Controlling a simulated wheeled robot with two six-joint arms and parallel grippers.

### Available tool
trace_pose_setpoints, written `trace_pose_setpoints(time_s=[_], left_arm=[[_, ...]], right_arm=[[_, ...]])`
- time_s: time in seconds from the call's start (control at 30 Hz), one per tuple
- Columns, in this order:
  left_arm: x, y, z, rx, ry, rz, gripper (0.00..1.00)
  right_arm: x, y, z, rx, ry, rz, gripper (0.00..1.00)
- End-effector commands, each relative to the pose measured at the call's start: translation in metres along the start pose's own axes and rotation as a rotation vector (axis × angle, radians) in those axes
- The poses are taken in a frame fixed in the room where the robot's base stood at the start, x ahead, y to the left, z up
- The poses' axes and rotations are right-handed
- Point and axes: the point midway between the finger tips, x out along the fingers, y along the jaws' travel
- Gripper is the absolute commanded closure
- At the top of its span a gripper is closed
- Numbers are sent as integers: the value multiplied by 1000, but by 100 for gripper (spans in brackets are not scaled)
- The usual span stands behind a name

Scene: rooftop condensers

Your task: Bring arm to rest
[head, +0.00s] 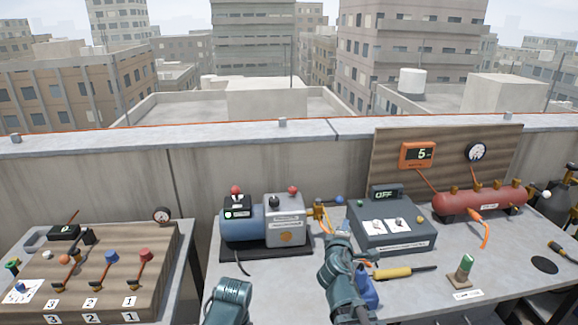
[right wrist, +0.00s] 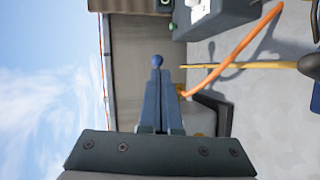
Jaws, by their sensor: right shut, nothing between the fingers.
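My right arm comes up from the bottom of the head view, and its gripper (head: 339,240) is over the bench, between the compressor (head: 258,222) and the grey control box (head: 392,224). In the right wrist view the two dark blue fingers of this gripper (right wrist: 157,72) lie together with nothing held. A small blue ball (right wrist: 157,60) shows just beyond their tips; I cannot tell its distance. A teal piece of my other arm shows at the bottom of the head view; the left gripper itself does not show.
An orange hose (right wrist: 240,48) and a yellow rod (right wrist: 225,66) show close to the right fingers in the wrist view. A yellow-handled tool (head: 393,272), a green-topped piece (head: 465,265) and a red tank (head: 480,200) are to the right. A wooden lever panel (head: 185,250) is at left.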

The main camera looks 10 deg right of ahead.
Motion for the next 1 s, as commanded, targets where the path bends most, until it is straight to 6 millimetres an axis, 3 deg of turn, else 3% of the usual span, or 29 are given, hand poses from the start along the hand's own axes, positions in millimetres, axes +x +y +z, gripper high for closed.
trace_pose_setpoints(time_s=[0.13, 0.27, 0.4, 0.5, 0.6, 0.73, 0.83, 1.0], left_arm=[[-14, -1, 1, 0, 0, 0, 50], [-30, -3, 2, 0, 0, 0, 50], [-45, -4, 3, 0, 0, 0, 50], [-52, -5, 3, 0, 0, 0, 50], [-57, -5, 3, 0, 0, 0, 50], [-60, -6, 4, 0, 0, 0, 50], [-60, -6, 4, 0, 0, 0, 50], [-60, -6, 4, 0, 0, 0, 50]], right_arm=[[-16, -21, -9, 168, -71, -140, 100], [-56, -69, -29, 392, -200, -402, 100], [-126, -123, -58, 549, -359, -724, 100], [-176, -148, -75, 592, -458, -916, 100], [-218, -162, -86, 598, -536, -1059, 100], [-253, -170, -93, 588, -599, -1170, 100], [-264, -172, -95, 582, -621, -1206, 100], [-266, -174, -95, 581, -627, -1214, 100]])
